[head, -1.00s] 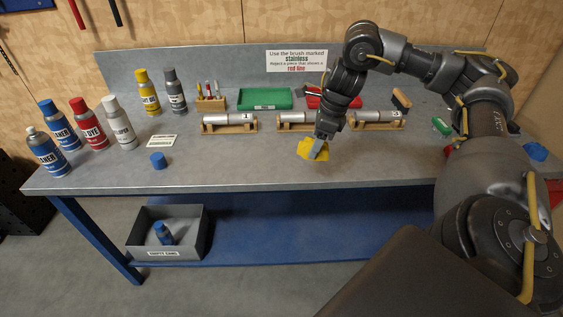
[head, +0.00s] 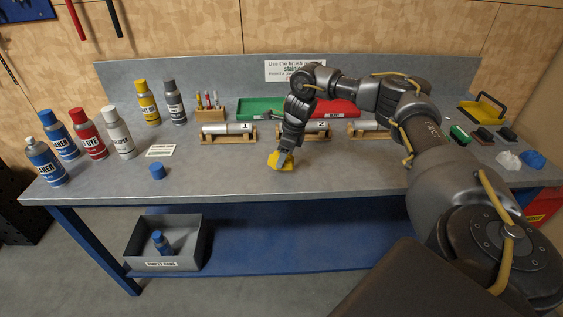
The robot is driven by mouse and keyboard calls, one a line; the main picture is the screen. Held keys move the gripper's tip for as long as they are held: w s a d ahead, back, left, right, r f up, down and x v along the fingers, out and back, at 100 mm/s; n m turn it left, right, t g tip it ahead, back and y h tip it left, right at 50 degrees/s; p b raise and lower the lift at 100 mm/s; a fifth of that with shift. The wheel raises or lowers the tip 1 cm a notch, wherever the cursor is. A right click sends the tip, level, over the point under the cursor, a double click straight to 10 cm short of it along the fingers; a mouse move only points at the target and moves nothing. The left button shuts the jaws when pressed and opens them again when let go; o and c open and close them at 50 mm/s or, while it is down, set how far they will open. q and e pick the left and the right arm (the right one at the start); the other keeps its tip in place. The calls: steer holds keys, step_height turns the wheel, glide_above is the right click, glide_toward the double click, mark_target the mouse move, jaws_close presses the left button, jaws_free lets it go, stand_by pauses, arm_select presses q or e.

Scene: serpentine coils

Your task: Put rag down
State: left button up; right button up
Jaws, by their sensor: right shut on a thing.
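The yellow rag (head: 275,160) is crumpled in my right gripper (head: 283,163), which points down and is shut on it. The rag is low over the front middle of the grey bench top (head: 225,180), in front of the gap between cylinders 1 and 2. I cannot tell whether it touches the bench. My left gripper does not show.
Metal cylinders 1 (head: 226,128) and 2 (head: 313,127) rest on wooden cradles behind the rag. A blue cap (head: 157,171) and several spray cans (head: 88,133) stand at left. Brushes (head: 481,135) and a white crumpled piece (head: 507,160) lie at right.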

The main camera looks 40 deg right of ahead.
steer(key=x, duration=0.1)
steer(key=p+x, duration=0.1)
steer(key=x, duration=0.1)
steer(key=shift+s+d+f+p, duration=0.1)
steer(key=shift+s+d+p, duration=0.1)
steer(key=shift+d+p, duration=0.15)
steer(key=shift+f, duration=0.15)
steer(key=o, duration=0.4)
steer(key=shift+f, duration=0.15)
steer(key=o, duration=0.5)
